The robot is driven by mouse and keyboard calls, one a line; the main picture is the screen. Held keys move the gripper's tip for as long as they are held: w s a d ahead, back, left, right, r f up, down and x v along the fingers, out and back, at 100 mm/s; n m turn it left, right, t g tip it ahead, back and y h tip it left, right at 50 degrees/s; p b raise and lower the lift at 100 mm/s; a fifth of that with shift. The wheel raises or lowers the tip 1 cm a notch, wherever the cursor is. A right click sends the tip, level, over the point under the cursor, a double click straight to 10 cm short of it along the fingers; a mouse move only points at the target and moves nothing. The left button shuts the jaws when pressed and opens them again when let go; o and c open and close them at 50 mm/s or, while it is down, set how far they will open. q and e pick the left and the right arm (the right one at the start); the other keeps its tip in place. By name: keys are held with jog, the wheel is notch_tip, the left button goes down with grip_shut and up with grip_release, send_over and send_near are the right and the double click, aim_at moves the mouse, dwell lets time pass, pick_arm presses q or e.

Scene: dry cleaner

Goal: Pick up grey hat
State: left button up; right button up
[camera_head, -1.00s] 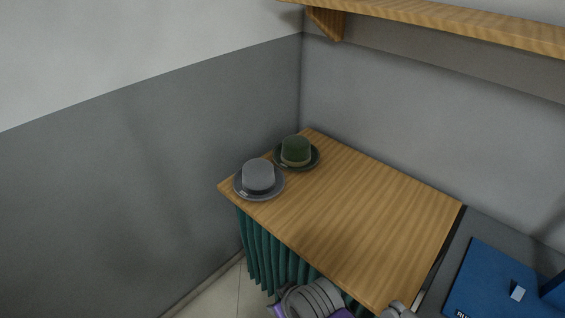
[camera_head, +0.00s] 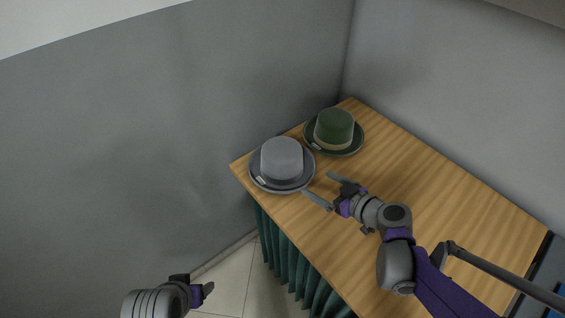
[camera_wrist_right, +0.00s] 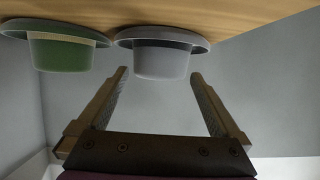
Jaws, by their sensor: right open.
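The grey hat (camera_head: 282,160) sits brim down on the wooden table near its left corner, with a small pale tag on its brim. It also shows in the right wrist view (camera_wrist_right: 162,62), where the picture is upside down. My right gripper (camera_head: 317,184) is open, with its fingers pointing at the hat from the right and a small gap to the brim. In the right wrist view the hat's crown lies ahead, between the two fingers (camera_wrist_right: 158,82). My left gripper (camera_head: 208,288) is low at the left, off the table, and its jaw state is unclear.
A green hat (camera_head: 333,128) sits behind the grey hat, brims close together. The wooden table (camera_head: 455,195) is clear to the right. Grey walls (camera_head: 180,110) stand behind and to the left. A green curtain (camera_head: 285,255) hangs below the table's front edge.

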aim_at(296, 173)
jog(key=x, duration=0.3)
jog(key=shift+w+a+f, duration=0.15)
jog(key=shift+a, duration=0.2)
jog(key=b+x, duration=0.1)
jog(key=x, duration=0.4)
jog(key=shift+d, duration=0.1)
grip_shut()
